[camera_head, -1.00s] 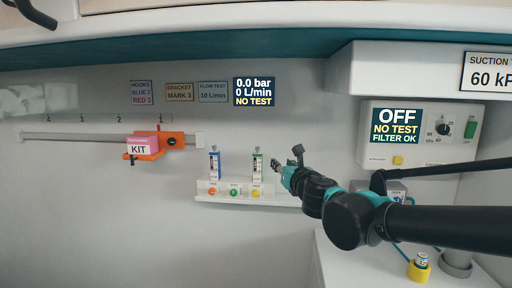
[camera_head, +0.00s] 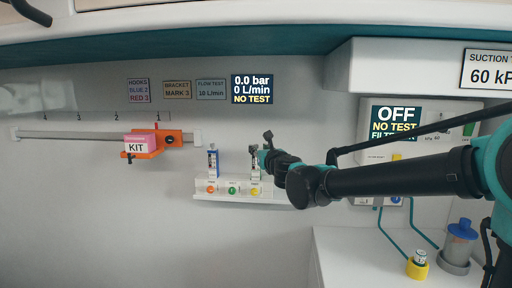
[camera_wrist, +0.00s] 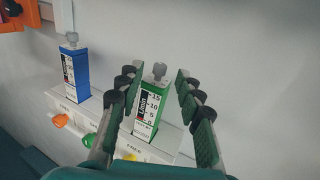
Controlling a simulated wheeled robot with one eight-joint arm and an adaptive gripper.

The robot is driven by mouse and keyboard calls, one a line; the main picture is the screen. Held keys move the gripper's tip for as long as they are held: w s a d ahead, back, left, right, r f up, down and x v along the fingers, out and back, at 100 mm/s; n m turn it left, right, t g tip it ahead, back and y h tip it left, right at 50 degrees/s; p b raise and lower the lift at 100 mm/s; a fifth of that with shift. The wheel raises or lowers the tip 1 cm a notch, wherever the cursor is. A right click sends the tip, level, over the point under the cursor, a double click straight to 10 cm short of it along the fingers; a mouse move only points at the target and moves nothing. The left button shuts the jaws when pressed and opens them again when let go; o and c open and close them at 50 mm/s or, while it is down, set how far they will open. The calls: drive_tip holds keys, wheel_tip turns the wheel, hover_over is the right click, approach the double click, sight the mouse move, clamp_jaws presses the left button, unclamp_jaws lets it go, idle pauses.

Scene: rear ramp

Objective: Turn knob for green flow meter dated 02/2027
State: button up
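The green flow meter (camera_wrist: 147,115) stands upright on a white ledge, its scale marked up to 15, with a small grey knob (camera_wrist: 159,71) on top. In the wrist view my gripper (camera_wrist: 157,76) is open, with one finger on each side of the meter's top and knob, and gaps seem to remain. In the head view my gripper (camera_head: 261,152) is at the top of the green meter (camera_head: 255,173) and hides its knob.
A blue flow meter (camera_wrist: 76,73) with its own grey knob stands to the left. Orange, green and yellow knobs line the ledge front (camera_head: 225,197). The display (camera_head: 253,89) reads 0.0 bar, 0 L/min, NO TEST. An orange bracket (camera_head: 142,151) holds a pink kit farther left.

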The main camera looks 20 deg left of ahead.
sight(257, 146)
drive_tip(key=shift+x, duration=2.45)
drive_tip(key=shift+c, duration=0.3)
clamp_jaws()
